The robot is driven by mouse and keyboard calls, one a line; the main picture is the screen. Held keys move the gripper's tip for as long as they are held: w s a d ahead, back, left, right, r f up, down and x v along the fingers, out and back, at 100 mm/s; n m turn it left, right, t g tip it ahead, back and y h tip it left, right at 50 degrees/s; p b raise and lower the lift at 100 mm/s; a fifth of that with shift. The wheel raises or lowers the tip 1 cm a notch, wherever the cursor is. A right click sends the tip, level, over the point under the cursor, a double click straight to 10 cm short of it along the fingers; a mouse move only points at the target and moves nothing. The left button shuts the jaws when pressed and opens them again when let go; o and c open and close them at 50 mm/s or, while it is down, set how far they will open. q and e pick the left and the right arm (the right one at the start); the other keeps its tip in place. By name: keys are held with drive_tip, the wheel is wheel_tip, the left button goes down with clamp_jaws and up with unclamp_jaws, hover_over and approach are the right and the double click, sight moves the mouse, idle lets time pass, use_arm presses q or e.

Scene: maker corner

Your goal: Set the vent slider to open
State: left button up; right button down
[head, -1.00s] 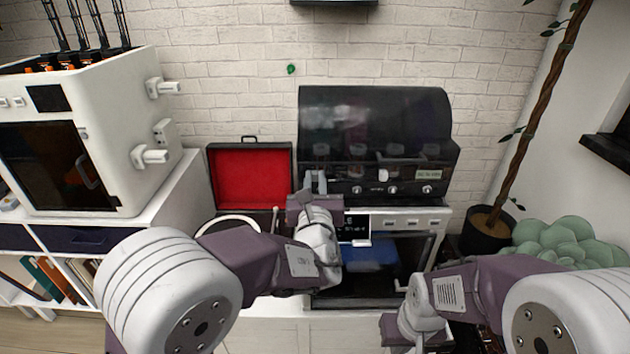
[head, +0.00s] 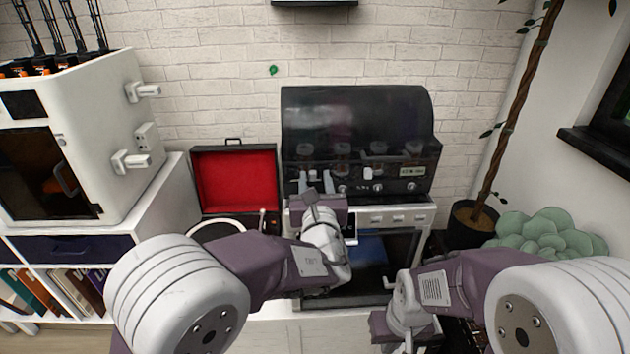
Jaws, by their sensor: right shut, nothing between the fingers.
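The black hooded machine (head: 358,125) stands against the brick wall, with a row of small knobs and a label on its lower front. A small white tab (head: 368,173) sits among the knobs; I cannot tell whether it is the vent slider, and no open marking is readable. My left gripper (head: 316,183) is open in front of the machine's lower left front, its two pale fingers apart with nothing between them. Its body and arm hide part of the panel below. My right gripper (head: 408,344) is shut and empty, low near the bottom edge.
A white oven-like unit (head: 410,215) with a dark glass door is under the machine. An open red-lined record player (head: 235,180) stands to its left, and a white printer (head: 75,140) further left.

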use_arm(q)
drive_tip(key=s, duration=0.9)
